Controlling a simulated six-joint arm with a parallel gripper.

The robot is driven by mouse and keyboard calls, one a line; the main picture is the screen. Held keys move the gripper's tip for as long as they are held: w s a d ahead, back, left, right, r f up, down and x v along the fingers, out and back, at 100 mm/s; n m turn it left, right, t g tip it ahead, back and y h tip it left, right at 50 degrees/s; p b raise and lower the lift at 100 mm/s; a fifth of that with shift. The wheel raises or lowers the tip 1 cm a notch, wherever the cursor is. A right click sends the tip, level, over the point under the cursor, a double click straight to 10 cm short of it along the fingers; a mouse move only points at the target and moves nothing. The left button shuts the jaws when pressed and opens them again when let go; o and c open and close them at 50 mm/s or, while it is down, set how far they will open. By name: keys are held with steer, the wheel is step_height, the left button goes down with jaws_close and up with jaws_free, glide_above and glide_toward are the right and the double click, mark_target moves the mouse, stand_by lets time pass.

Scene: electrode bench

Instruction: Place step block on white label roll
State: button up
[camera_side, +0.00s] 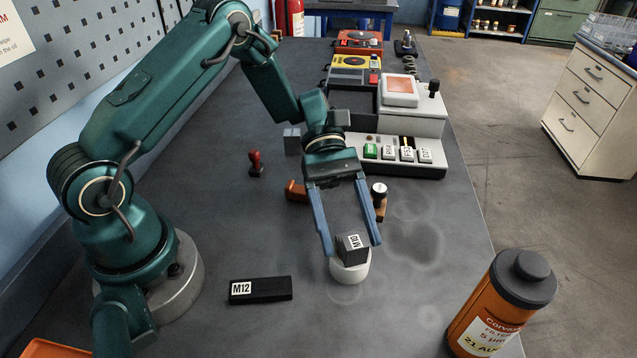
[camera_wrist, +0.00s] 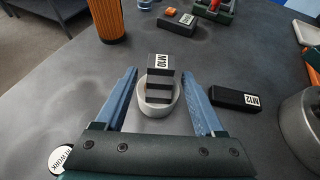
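The step block (camera_side: 352,246) is dark grey with a white M10 label. It sits on top of the short white label roll (camera_side: 350,271), turned a little in the side view. In the wrist view the stepped side of the block (camera_wrist: 159,92) faces me, and the roll's rim (camera_wrist: 148,108) shows around its lower part. My gripper (camera_side: 353,247) is open, pointing down, with one blue finger on each side of the block. The wrist view shows gaps between both fingers (camera_wrist: 158,74) and the block. The underside of the block is hidden.
A flat dark M12 block (camera_side: 262,290) lies left of the roll. An orange canister (camera_side: 492,312) stands front right. Stamps, one red-handled (camera_side: 255,162) and one white-topped (camera_side: 379,191), stand behind. A keyed machine (camera_side: 402,160) is farther back.

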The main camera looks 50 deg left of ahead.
steer(key=shift+r, duration=0.25)
steer(key=v, duration=1.1)
steer(key=s+r+m+t+y, duration=0.6)
steer(key=s+m+t+y, duration=0.4)
steer(key=s+m, duration=0.3)
steer(key=shift+s+a+r+m+y, duration=0.15)
steer(key=shift+a+m+y, duration=0.15)
steer(key=shift+y, duration=0.6)
